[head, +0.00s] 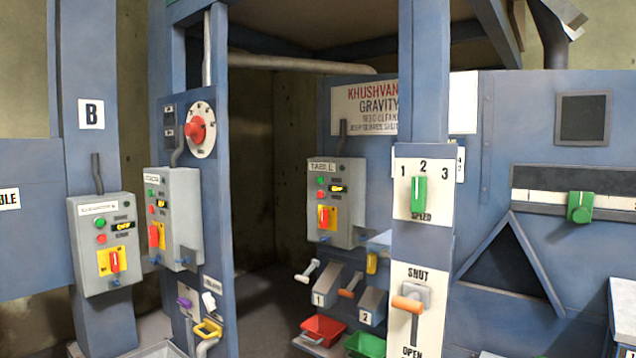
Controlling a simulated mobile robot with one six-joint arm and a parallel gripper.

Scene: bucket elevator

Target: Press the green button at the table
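A grey control box (348,215) with a label reading like "TABLE" hangs on the blue machine wall, right of centre. Its small green button (320,181) is at the upper left of the box face. A red button (320,195) sits just below it. A black and yellow switch (338,189) is to their right, and a red handle on a yellow plate (326,217) is lower down. Nothing covers the green button. My gripper is not in view.
Two similar grey boxes, left (92,262) and centre-left (186,235), also carry green and red buttons. Red (322,328) and green bins are below.

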